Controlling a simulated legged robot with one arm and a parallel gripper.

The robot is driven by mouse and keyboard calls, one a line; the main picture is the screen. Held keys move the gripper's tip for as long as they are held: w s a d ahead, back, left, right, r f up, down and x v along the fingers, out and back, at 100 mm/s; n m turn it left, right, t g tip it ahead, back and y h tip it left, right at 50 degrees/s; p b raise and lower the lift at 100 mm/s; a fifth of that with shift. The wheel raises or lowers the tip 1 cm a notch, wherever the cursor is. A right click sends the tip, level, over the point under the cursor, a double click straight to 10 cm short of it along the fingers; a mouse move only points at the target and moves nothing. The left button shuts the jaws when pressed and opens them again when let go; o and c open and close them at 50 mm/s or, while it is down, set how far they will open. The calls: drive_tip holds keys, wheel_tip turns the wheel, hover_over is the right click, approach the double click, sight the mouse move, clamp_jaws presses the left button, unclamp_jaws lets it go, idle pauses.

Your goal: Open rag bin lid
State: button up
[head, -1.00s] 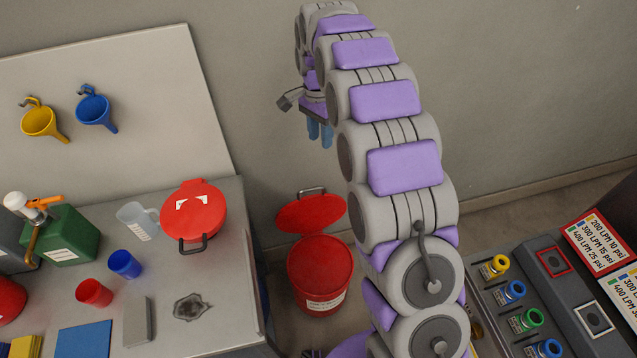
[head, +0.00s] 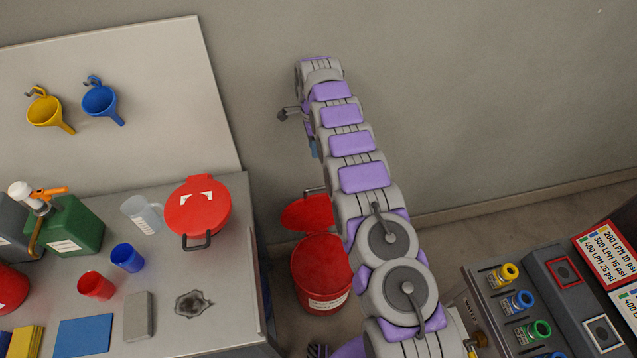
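The red rag bin (head: 318,290) stands on the floor between the workbench and the control panel, with a white label on its front. Its red lid (head: 304,214) is tilted up at the back, and the bin's mouth shows below it. My arm hides the right side of the lid and bin. My gripper (head: 313,148) is above and behind the lid, apart from it. Only a bit of its blue fingers shows beside my arm, so its opening cannot be made out.
The workbench (head: 226,310) on the left holds a red lidded container (head: 198,206), a green can (head: 75,226), cups, a pitcher and a dark rag (head: 193,304). A panel with coloured caps (head: 518,300) stands at the right. Bare wall lies behind my arm.

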drive_tip(key=f, duration=0.5)
drive_tip(key=s+f+b, duration=0.1)
drive_tip(key=f, duration=0.4)
drive_tip(key=s+d+f+b, duration=0.1)
drive_tip(key=f, duration=0.4)
drive_tip(key=shift+f, duration=0.3)
drive_tip(key=shift+f+b, duration=0.3)
drive_tip(key=shift+f, duration=0.2)
drive_tip(key=shift+c, duration=0.3)
clamp_jaws()
